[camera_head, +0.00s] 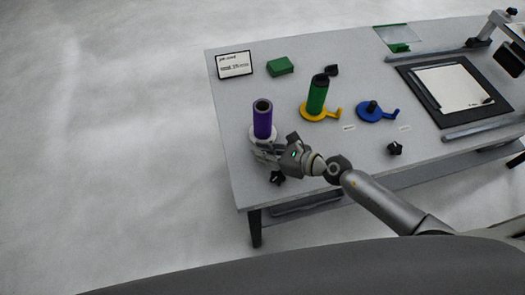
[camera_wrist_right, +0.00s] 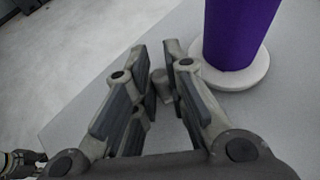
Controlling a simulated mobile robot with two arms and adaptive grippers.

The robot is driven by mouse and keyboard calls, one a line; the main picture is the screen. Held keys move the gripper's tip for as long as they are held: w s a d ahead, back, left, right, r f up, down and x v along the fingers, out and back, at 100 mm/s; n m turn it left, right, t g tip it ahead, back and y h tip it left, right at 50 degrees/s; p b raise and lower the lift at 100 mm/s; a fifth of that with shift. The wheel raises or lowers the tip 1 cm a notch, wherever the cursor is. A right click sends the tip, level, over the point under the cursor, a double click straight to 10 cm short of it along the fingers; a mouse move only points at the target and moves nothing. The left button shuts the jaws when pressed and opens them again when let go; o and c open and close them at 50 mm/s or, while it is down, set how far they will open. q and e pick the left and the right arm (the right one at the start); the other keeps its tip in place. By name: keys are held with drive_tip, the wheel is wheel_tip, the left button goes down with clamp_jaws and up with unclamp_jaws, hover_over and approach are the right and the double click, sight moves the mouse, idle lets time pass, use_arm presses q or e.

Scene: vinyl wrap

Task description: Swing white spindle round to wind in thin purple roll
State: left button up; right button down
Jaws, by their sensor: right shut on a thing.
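The purple roll (camera_head: 263,121) stands upright on the white spindle (camera_head: 254,132), near the table's left front corner. In the right wrist view the purple roll (camera_wrist_right: 236,30) stands at the upper right, on the round base of the white spindle (camera_wrist_right: 240,76). My right gripper (camera_head: 264,147) is at the front side of the spindle. Its fingers (camera_wrist_right: 160,75) are shut on the pale handle of the white spindle, mostly hidden between them. My left gripper is not in the head view.
A green roll (camera_head: 317,97) stands on a yellow spindle (camera_head: 323,116). A blue spindle (camera_head: 374,114) without a roll is to its right. A green block (camera_head: 280,66) and a sign (camera_head: 234,64) are behind. Black knobs (camera_head: 395,148) lie near the front edge. A dark mat (camera_head: 410,80) with a white sheet is at right.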

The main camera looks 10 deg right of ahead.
drive_tip(key=shift+d+f, duration=0.35)
drive_tip(key=c, duration=1.5)
unclamp_jaws()
drive_tip(key=shift+o, duration=0.2)
drive_tip(key=shift+f, duration=0.1)
drive_tip(key=shift+s+d, duration=0.2)
drive_tip(key=shift+s, duration=0.05)
drive_tip(key=v, duration=1)
drive_tip(key=shift+d+r, duration=0.1)
drive_tip(key=shift+r, duration=0.4)
drive_tip(key=shift+s+d+r, duration=0.1)
drive_tip(key=shift+d+r, duration=0.1)
drive_tip(key=shift+d, duration=0.1)
drive_tip(key=shift+c, duration=0.3)
